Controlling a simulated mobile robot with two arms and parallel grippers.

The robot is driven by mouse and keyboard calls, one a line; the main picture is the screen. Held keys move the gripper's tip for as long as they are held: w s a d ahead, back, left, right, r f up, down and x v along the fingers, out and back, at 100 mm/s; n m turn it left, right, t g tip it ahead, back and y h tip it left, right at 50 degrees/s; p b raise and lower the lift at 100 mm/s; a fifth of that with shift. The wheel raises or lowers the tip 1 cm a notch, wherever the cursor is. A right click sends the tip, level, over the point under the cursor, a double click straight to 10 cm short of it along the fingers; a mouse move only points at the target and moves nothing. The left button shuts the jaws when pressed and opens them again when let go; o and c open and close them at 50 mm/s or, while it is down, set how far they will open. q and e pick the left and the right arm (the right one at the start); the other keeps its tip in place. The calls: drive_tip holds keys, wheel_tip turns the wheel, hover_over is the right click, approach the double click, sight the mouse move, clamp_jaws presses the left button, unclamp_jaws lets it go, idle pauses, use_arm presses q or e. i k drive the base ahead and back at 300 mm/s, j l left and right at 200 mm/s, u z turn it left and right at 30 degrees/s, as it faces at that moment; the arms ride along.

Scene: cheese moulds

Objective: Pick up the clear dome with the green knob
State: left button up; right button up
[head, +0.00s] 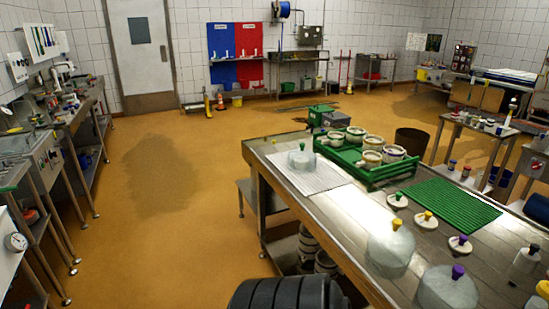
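A clear dome with a small green knob (302,158) stands upright on a white ribbed mat (318,181) at the far left end of the metal table. Nothing visibly covers it. Two other clear domes stand nearer on the same table: one with a yellow knob (390,251) and one with a purple knob (447,290). Neither of my grippers shows in the head view.
The metal table (350,225) also bears a green crate of pots (378,177), a green slatted mat (453,206), and small white lids with green (398,202), yellow (426,222) and purple (460,246) knobs. Open orange floor (170,220) lies left of the table.

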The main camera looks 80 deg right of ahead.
sight(301, 160)
drive_tip(key=z, duration=2.85)
drive_tip(key=i, duration=0.25)
drive_tip(key=i+j+z, duration=0.2)
drive_tip(key=i+z, duration=0.15)
drive_tip(key=i, duration=0.2)
drive_tip(key=i+j+z, duration=0.4)
drive_tip(key=i, duration=0.15)
